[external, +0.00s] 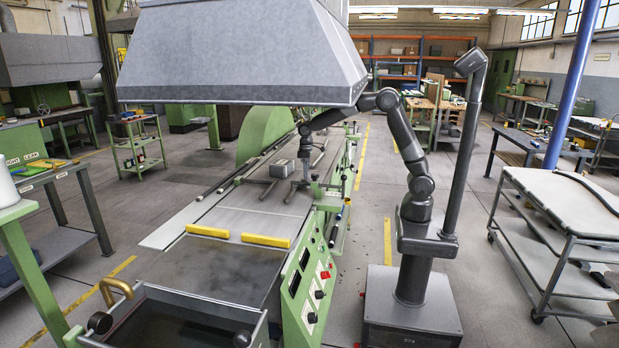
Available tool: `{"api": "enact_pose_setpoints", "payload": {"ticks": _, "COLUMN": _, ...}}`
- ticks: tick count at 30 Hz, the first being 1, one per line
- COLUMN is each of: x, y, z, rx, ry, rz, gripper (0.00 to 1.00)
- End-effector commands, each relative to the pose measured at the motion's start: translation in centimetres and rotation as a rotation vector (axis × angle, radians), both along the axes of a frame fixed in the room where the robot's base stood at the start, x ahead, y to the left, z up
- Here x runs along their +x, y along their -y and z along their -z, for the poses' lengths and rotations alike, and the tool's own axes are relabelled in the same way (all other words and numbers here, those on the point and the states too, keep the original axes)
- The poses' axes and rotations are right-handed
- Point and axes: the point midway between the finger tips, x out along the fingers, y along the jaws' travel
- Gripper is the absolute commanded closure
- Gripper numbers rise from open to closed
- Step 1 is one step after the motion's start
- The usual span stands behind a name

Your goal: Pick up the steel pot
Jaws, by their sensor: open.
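A small grey metallic object (282,168) sits on the long machine bed, and it may be the steel pot, though it is too small to tell its shape. My arm reaches from its base at the right, under the grey hood, and down to the bed. My gripper (300,184) points down, open, low over the bed just right of the grey object. I cannot tell whether its fingers touch anything.
The large grey hood (240,50) hangs above the machine and my arm. Dark bars lie near the gripper. Two yellow blocks (266,240) lie nearer on the bed (200,265). A green control panel (310,280) lines its right edge. A grey cart (560,210) stands right.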

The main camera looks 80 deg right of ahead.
Motion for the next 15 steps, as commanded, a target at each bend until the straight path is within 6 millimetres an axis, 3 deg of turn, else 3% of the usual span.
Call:
{"api": "enact_pose_setpoints", "payload": {"ticks": 10, "x": -0.1, "y": 0.0, "z": 4.9, "rx": 0.000, "ry": -0.003, "rz": 0.000, "gripper": 0.22}}
{"api": "enact_pose_setpoints", "payload": {"ticks": 15, "x": -0.1, "y": 0.0, "z": 6.4, "rx": 0.000, "ry": 0.000, "rz": 0.000, "gripper": 0.22}}
